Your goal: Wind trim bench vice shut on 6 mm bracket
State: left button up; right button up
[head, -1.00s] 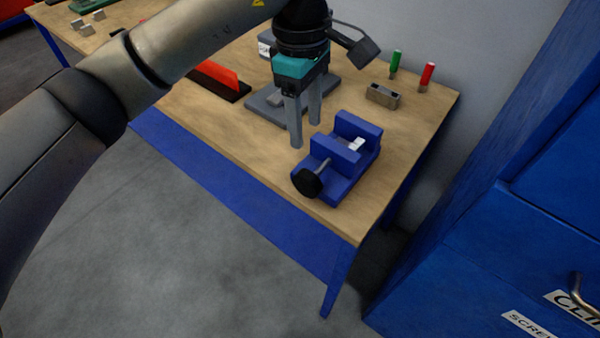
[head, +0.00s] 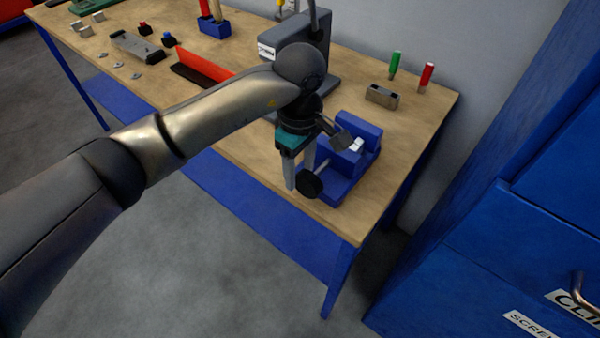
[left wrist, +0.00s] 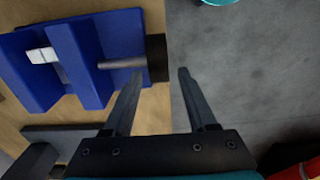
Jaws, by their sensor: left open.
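The blue bench vice (head: 345,178) stands at the table's near right corner; it also shows in the left wrist view (left wrist: 92,82). A small pale bracket (head: 356,145) sits at its jaws; in the left wrist view the bracket (left wrist: 42,55) lies between them. I cannot tell whether both jaws touch it. The black handle knob (head: 310,184) is on the screw's near end. My left gripper (head: 299,180) is open, pointing down at the knob. In the left wrist view the knob (left wrist: 157,58) shows between the fingertips (left wrist: 158,74), apparently not gripped. My right gripper is out of view.
A grey machine (head: 318,62) stands behind my left arm. A grey block (head: 382,96) and green (head: 395,64) and red (head: 427,75) handled items are at the back right. A blue cabinet (head: 500,200) is right of the table (head: 420,130).

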pick_arm(q)
jog(key=shift+f, duration=0.9)
jog(key=shift+c, duration=0.2)
grip_shut()
